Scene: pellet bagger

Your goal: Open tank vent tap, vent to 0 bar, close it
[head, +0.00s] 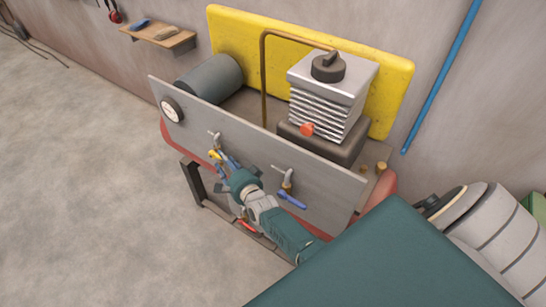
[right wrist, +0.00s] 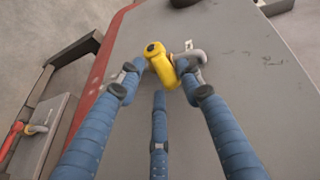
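A tap with a yellow handle (head: 214,155) sticks out of the grey front panel (head: 255,160). In the right wrist view its yellow handle (right wrist: 160,66) lies between the fingertips of my right gripper (right wrist: 160,72), one blue finger on each side and a third below. The tips are very close to the handle; I cannot tell whether they press on it. My right gripper (head: 226,166) also shows in the head view. A round white gauge (head: 172,109) sits at the panel's left end; its reading is too small to tell. My left gripper is not in view.
A blue-handled tap (head: 291,199) is right of the yellow one. A red-handled tap (head: 246,225) sits low, below the panel; it also shows in the right wrist view (right wrist: 15,136). A finned pump block (head: 325,100) stands behind the panel. Floor at left is clear.

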